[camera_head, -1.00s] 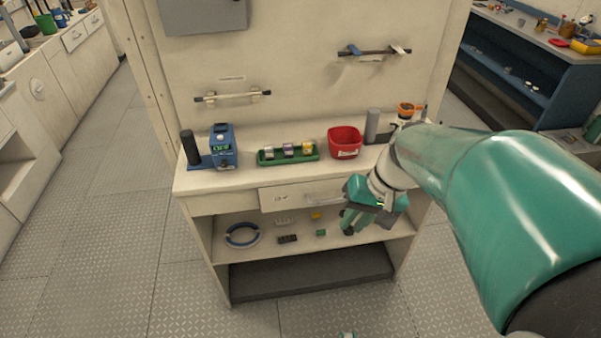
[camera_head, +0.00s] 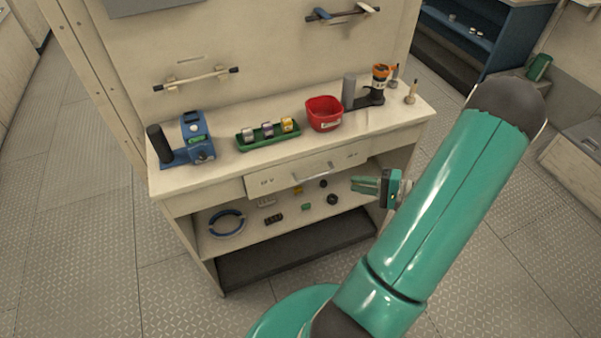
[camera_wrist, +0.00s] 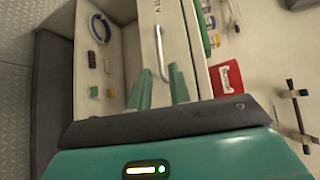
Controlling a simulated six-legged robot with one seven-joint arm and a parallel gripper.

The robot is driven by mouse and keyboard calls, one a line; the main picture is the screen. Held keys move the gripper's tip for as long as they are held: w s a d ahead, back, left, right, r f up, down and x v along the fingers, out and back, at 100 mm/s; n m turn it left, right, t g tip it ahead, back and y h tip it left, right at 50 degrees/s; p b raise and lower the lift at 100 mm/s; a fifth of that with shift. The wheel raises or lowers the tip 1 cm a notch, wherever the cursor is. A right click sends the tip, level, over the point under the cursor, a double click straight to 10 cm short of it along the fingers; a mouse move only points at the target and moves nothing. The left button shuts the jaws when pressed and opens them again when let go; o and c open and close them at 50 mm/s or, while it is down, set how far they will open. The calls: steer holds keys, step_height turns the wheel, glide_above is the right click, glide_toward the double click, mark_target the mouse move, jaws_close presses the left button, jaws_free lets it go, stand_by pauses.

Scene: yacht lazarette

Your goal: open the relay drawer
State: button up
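The relay drawer (camera_head: 275,184) is a cream front under the worktop, with small voltage labels and a pale bar handle (camera_head: 313,173). It looks shut or nearly so; a small gap is hard to judge. My gripper (camera_head: 354,184) is to the right of the handle in the head view, its green fingers pointing left, apart from the handle. In the wrist view the two fingers (camera_wrist: 159,75) are spread with nothing between them. The handle (camera_wrist: 160,52) shows ahead, roughly in line with the gap between the fingertips. The drawer front (camera_wrist: 175,35) shows around it.
On the worktop (camera_head: 225,170) stand a blue device (camera_head: 188,142), a green tray (camera_head: 245,143) of small blocks and a red bin (camera_head: 324,115). The open shelf below (camera_head: 250,245) holds a blue ring (camera_head: 226,223) and several small parts. Floor in front is clear.

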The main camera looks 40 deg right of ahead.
mark_target(320, 176)
steer(key=shift+m+t, duration=0.3)
steer(key=x, duration=0.9)
steer(key=f+x, duration=0.1)
steer(key=x, duration=0.3)
steer(key=shift+w+d+f, duration=0.15)
steer(key=shift+w+d, duration=0.15)
steer(key=shift+w, duration=0.05)
jaws_close()
